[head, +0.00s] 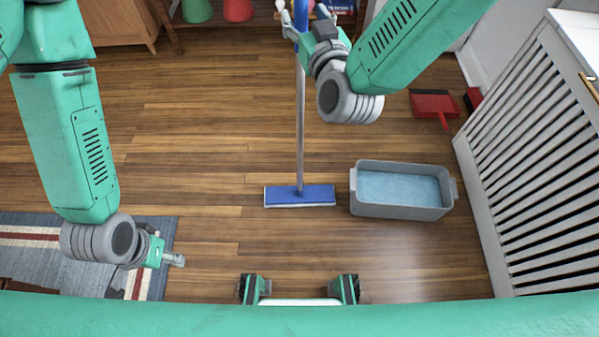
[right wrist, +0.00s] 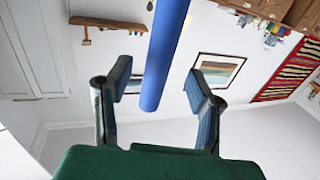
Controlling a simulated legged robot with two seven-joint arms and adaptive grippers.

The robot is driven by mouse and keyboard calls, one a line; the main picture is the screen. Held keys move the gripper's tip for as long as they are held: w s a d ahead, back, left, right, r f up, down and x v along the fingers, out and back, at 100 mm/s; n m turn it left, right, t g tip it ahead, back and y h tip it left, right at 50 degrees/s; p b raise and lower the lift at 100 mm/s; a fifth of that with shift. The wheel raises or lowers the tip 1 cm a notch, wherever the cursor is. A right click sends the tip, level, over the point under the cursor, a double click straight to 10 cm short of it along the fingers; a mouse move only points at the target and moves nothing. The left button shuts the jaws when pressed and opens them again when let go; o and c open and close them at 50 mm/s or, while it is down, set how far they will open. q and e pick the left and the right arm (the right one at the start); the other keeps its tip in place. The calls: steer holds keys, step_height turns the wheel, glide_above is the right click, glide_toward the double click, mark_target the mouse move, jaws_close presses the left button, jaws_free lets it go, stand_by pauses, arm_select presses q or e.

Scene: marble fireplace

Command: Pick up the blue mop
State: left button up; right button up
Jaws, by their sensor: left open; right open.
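The blue mop stands upright on the wood floor, with its flat blue head (head: 300,195) down and a grey pole (head: 300,130) rising from it. The top of its blue handle is partly hidden by my right gripper (head: 301,18) in the head view. In the right wrist view, the blue handle (right wrist: 165,50) shows between the two spread fingers of my right gripper (right wrist: 160,80). The fingers look apart from it; I cannot tell how deep it sits between them. My left gripper (head: 177,260) is open and empty, low at the left over the rug, away from the mop.
A grey tub of water (head: 400,210) stands just right of the mop head. A red dustpan (head: 434,104) lies behind it. A white slatted panel (head: 530,165) bounds the right side. A striped rug (head: 85,235) lies at left. The floor left of the mop is clear.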

mark_target(303, 12)
steer(key=x, duration=0.3)
steer(key=shift+w+f, duration=0.2)
steer(key=shift+w, duration=0.05)
jaws_close()
steer(key=shift+r, duration=0.1)
steer(key=shift+r, duration=0.1)
